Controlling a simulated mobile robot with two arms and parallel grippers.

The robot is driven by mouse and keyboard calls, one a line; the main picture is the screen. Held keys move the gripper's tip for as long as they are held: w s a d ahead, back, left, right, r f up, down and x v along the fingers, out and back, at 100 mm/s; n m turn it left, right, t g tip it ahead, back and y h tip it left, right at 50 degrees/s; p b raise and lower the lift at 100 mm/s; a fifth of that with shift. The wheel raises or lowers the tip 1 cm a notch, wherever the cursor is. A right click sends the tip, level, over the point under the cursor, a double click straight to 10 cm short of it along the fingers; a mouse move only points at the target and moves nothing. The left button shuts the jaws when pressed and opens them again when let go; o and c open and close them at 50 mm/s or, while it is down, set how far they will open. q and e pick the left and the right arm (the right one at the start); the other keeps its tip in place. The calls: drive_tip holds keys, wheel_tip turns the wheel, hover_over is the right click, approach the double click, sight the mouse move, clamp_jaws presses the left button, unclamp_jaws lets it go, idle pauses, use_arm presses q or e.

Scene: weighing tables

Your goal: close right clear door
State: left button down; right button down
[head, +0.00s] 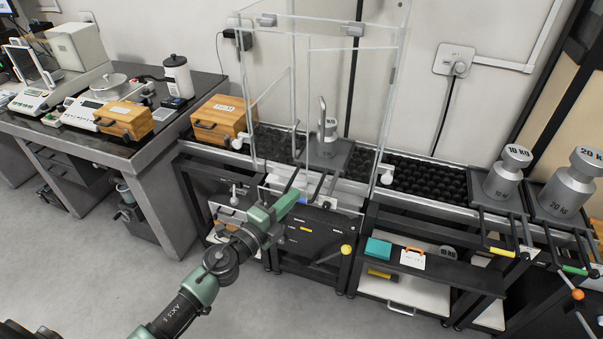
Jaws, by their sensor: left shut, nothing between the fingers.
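A tall clear enclosure with a pale frame (403,50) stands around a weighing platform at the centre. A clear panel on its right side (365,90) is see-through, and I cannot tell for sure how far it is open. Upright handles (322,112) show near the middle. A metal weight (329,138) stands inside on a dark plate. My left gripper (294,180) is shut and empty, in front of the enclosure's lower front edge. I cannot tell whether it touches a panel. My right gripper is not in view.
A roller conveyor (428,178) runs right to the 10 kg weight (503,172) and the 20 kg weight (572,186). A wooden box (217,120) sits left of the enclosure. A grey bench (130,150) holds balances. The floor in front is clear.

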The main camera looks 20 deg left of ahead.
sight(311, 166)
use_arm(q)
drive_tip(key=w+b, duration=0.1)
drive_tip(key=w, duration=0.7)
drive_tip(key=shift+w+d+f, duration=0.1)
drive_tip(key=shift+w+d, duration=0.05)
drive_tip(key=shift+w, duration=0.2)
drive_tip(key=shift+w+a, duration=0.25)
drive_tip(key=shift+w, duration=0.05)
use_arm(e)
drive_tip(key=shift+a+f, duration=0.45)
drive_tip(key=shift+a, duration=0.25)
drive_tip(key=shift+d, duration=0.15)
